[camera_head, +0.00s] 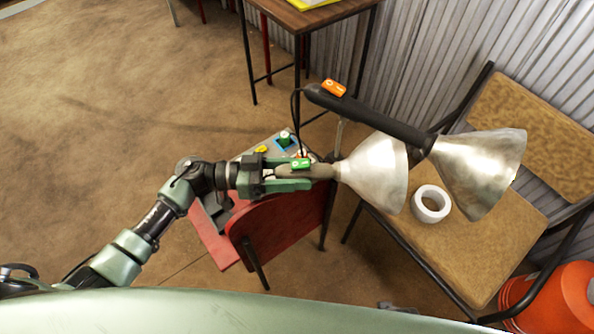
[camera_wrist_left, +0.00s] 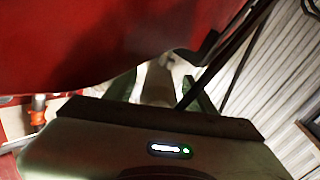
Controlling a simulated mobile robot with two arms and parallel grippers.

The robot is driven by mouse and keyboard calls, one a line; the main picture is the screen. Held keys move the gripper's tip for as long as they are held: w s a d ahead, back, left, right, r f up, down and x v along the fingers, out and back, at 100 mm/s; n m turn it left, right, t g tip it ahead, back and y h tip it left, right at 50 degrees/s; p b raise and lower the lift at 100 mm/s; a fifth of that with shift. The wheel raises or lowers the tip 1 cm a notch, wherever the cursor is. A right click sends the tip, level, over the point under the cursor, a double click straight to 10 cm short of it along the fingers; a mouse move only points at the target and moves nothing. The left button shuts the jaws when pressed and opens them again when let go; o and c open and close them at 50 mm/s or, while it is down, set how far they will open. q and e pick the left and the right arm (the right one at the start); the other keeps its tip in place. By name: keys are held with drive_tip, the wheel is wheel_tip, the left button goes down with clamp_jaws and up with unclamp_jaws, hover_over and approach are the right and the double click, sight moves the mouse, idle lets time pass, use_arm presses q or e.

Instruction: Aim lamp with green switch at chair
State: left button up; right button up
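The lamp with the green switch (camera_head: 302,163) has a grey handle and a pale metal shade (camera_head: 378,172), which opens to the right, toward the wooden folding chair (camera_head: 478,245). My left gripper (camera_head: 305,174) has its fingers on both sides of this lamp's handle. In the left wrist view the handle (camera_wrist_left: 157,85) lies between the green fingertips (camera_wrist_left: 160,80); I cannot tell whether they press on it. A second lamp with an orange switch (camera_head: 334,88) and a dark arm overlaps behind it, its shade (camera_head: 485,170) above the chair seat. My right gripper is not in view.
A white tape roll (camera_head: 431,203) lies on the wooden chair's seat. A red chair (camera_head: 285,235) stands just below my left gripper, and a red surface (camera_wrist_left: 100,45) fills the top of the wrist view. An orange bucket (camera_head: 560,300) is lower right. Floor at left is clear.

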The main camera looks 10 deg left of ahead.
use_arm(q)
drive_tip(key=s+a, duration=0.1)
drive_tip(key=a, duration=0.6)
drive_tip(key=shift+s+a, duration=0.15)
drive_tip(key=shift+a, duration=0.25)
